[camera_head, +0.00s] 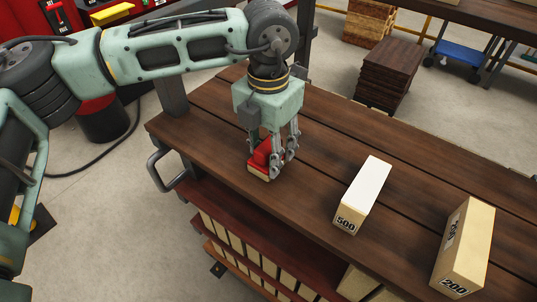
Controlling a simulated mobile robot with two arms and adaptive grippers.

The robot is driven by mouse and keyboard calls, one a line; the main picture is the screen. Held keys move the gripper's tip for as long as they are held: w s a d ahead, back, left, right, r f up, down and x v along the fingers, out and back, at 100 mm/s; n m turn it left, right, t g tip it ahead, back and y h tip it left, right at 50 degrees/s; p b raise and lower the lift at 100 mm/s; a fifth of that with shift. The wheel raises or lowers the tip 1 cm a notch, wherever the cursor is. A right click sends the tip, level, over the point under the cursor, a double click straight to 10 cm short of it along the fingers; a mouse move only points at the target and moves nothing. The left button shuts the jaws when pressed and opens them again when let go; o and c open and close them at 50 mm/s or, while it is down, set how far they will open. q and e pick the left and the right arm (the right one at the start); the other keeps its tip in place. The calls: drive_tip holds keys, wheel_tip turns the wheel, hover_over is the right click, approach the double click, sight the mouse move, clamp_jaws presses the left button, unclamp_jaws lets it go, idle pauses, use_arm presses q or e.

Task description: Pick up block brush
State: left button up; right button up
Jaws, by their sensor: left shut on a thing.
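The block brush (259,171) has a red upper part and a pale lower part. It is at the front-left part of the brown wooden workbench (310,200). My left gripper (275,158) points down over the brush with its fingers shut on the red part. The fingers hide some of the brush. I cannot tell whether its underside touches the bench top. My right gripper is not in view.
A white-topped block marked 500 (363,195) and a tan block marked 200 (465,246) stand on the bench to the right. Shelves below hold several tan blocks. A metal handle (163,172) juts from the bench's left end. Bench top between gripper and blocks is clear.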

sight(269, 143)
use_arm(q)
drive_tip(key=c, duration=0.4)
drive_tip(key=shift+c, duration=0.2)
drive_tip(key=shift+r, duration=0.1)
drive_tip(key=shift+r+b, duration=0.5)
wheel_tip(269, 143, up, 2)
drive_tip(key=shift+r+b, duration=0.25)
drive_tip(key=shift+b, duration=0.65)
drive_tip(key=d+r+b, duration=0.2)
drive_tip(key=d+r, duration=0.5)
drive_tip(key=d, duration=0.4)
drive_tip(key=shift+s+d+r+b, duration=0.2)
drive_tip(key=shift+d+b, duration=0.2)
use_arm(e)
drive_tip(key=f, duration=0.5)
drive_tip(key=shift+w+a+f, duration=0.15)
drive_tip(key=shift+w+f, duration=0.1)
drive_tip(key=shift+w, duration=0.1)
